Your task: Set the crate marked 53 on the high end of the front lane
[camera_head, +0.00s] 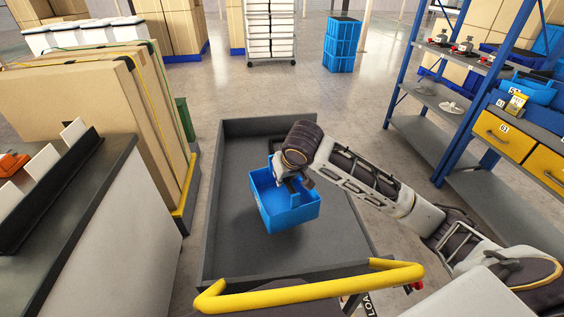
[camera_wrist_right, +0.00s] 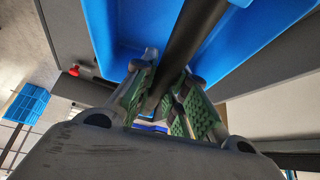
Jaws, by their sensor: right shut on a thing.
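A small blue open crate (camera_head: 294,217) is over the grey cart deck, and it fills the top of the right wrist view (camera_wrist_right: 125,35). My right gripper (camera_head: 292,181) is at its back edge. In the wrist view the right gripper's fingers (camera_wrist_right: 168,88) are closed around a dark bar (camera_wrist_right: 193,38) at the crate. I cannot tell whether the crate's base touches the deck. I cannot pick out a front lane with a high end. My left gripper is out of view.
The grey cart (camera_head: 236,262) has raised walls and a yellow handle (camera_head: 310,291) at the near end. A blue-framed shelf rack (camera_head: 403,75) with yellow drawers (camera_head: 495,129) stands at the right. A counter (camera_head: 110,235) and strapped cartons (camera_head: 75,100) stand left. Clear floor lies beyond the cart.

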